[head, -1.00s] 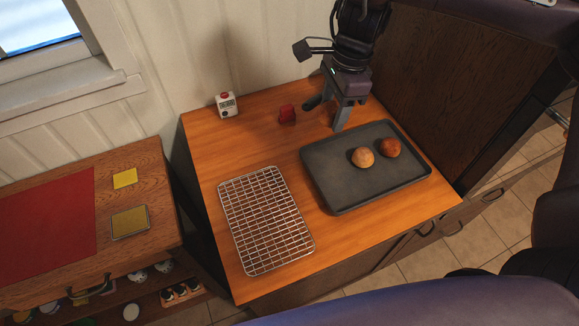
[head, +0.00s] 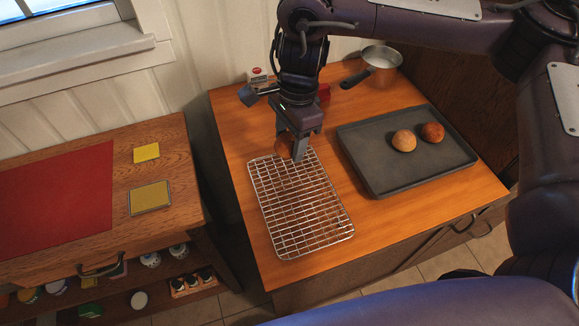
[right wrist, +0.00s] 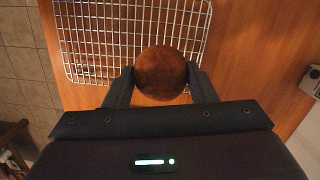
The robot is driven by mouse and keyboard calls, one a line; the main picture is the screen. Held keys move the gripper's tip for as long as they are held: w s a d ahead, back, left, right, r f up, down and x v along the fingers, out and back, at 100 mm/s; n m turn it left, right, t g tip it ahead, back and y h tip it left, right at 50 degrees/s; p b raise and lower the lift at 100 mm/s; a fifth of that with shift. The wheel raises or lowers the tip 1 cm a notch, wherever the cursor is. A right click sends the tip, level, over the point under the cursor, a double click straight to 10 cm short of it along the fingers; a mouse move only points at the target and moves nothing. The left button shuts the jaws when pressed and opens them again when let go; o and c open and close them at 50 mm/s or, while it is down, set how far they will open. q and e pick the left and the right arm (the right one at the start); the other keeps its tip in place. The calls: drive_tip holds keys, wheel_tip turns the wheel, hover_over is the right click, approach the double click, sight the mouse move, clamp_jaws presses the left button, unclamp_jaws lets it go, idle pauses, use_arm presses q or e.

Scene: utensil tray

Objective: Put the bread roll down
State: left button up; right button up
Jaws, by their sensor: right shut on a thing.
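My right gripper (head: 290,148) is shut on a dark brown bread roll (head: 284,146) at the back end of the wire cooling rack (head: 300,205). In the right wrist view the roll (right wrist: 160,73) sits between both fingers, overlapping the rack's edge (right wrist: 90,45). I cannot tell whether the roll touches the rack. The rest of the rack is empty. A dark baking tray (head: 370,170) to the right bears a light roll (head: 404,141) and a browner roll (head: 432,132). My left gripper does not show.
A saucepan (head: 380,62) stands at the back right of the wooden counter. A white timer (head: 257,76) and a red object (head: 323,92) are behind the gripper. A lower cabinet with a red mat (head: 55,190) and yellow pieces (head: 150,197) stands at left.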

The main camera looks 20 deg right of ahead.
hover_over(288, 176)
drive_tip(key=f, duration=0.5)
drive_tip(key=shift+d+f, duration=0.15)
drive_tip(key=shift+d, duration=0.1)
wheel_tip(288, 176, down, 3)
drive_tip(key=shift+r, duration=0.1)
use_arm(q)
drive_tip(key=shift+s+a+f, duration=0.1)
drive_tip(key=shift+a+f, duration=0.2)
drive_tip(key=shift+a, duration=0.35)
use_arm(e)
drive_tip(key=shift+w+f, duration=0.1)
drive_tip(key=shift+f, duration=0.35)
use_arm(q)
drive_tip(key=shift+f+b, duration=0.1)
drive_tip(key=shift+b, duration=0.2)
use_arm(e)
drive_tip(key=shift+f, duration=0.2)
drive_tip(key=o, duration=0.9)
drive_tip(key=shift+o, duration=0.2)
drive_tip(key=shift+r, duration=0.1)
